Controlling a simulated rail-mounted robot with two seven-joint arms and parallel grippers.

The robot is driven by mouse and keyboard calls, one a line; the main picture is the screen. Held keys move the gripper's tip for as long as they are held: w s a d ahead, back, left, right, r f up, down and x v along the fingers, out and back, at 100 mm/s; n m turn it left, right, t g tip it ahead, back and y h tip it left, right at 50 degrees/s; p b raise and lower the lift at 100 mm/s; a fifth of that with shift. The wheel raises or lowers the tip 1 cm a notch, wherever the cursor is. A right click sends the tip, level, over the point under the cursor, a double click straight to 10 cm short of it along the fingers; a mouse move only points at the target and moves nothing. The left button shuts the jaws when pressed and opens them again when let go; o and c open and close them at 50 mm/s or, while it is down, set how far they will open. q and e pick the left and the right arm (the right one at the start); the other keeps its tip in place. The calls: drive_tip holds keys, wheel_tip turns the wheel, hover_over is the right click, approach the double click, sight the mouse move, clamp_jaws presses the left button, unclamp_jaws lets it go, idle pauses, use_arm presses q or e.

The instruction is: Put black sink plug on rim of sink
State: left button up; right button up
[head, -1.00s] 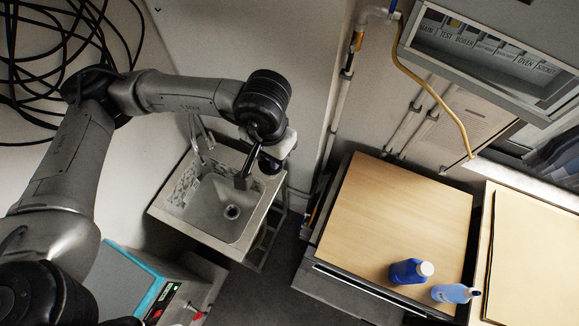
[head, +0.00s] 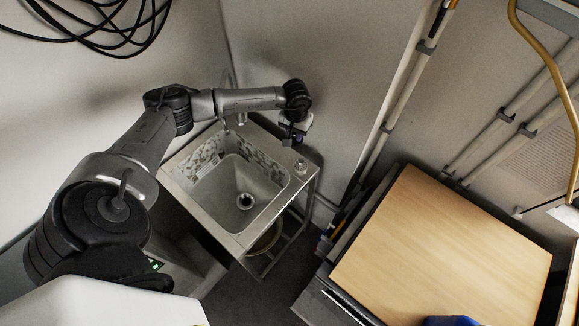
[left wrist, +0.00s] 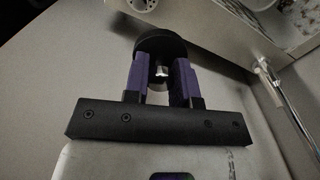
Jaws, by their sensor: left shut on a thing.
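The steel sink stands below my left arm in the head view; its rim (head: 268,222) is flat and bare along the near right side. My left gripper (head: 291,138) is by the sink's back right corner. In the left wrist view the gripper (left wrist: 161,75) has its purple fingers shut on the black sink plug (left wrist: 160,42), a dark disc with a shiny metal part between the fingers. The plug appears close to the edge of the rim (left wrist: 205,28); I cannot tell whether they touch. The plug is not distinct in the head view. My right gripper is out of view.
The basin has an open drain (head: 245,200). A small round fitting (head: 300,167) sits on the rim's right corner. The tap (head: 240,117) is at the back. A wooden-topped cabinet (head: 440,250) stands to the right, with pipes (head: 400,90) on the wall behind.

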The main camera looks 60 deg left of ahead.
use_arm(q)
drive_tip(key=b, duration=0.2)
hover_over(282, 153)
wheel_tip(282, 153, down, 5)
drive_tip(key=shift+n, duration=0.3)
drive_tip(key=shift+f+b, duration=2.15)
drive_tip(key=shift+f, duration=2.15)
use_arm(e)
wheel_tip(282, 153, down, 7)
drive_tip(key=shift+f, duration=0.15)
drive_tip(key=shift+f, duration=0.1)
use_arm(q)
drive_tip(key=shift+f, duration=0.2)
drive_tip(key=o, duration=0.9)
drive_tip(key=shift+r, duration=0.1)
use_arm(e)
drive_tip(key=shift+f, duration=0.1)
